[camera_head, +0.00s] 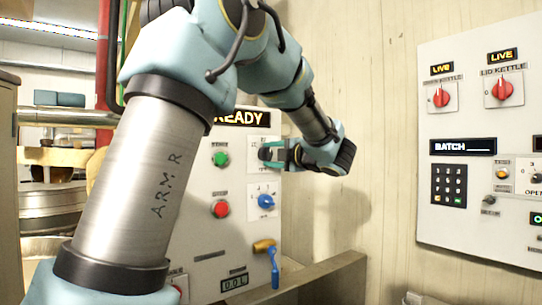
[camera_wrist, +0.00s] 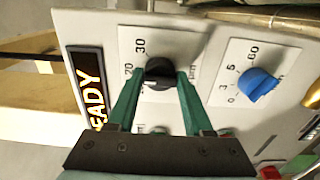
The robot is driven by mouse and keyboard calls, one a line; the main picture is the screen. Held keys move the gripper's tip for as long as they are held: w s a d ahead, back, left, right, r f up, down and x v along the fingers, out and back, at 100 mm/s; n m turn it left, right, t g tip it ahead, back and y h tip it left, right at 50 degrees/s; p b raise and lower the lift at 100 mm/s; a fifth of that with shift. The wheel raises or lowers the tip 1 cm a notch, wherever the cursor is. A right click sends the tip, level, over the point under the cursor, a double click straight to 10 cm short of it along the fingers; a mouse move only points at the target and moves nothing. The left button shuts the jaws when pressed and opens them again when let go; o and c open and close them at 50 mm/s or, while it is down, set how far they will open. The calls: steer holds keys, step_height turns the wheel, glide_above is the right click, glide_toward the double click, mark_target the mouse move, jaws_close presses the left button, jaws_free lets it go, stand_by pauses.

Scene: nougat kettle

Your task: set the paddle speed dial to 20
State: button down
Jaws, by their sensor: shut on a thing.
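The black dial knob (camera_wrist: 158,74) sits on a white scale plate on the kettle's control panel (camera_head: 200,250). In the head view my gripper (camera_head: 280,154) reaches the panel from the right, and the knob (camera_head: 264,153) shows just at the fingertips. Where the knob's pointer stands is too dark to read.
A blue dial (camera_head: 266,201) sits just below the black one. A green button (camera_head: 220,159) and a red button (camera_head: 221,208) are to the left. Another panel (camera_head: 470,215) hangs on the right wall.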

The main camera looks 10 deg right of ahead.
steer(key=shift+c, duration=1.5)
jaws_free()
steer(key=b+v, duration=0.4)
steer(key=v, duration=0.7)
steer(key=shift+w, duration=0.1)
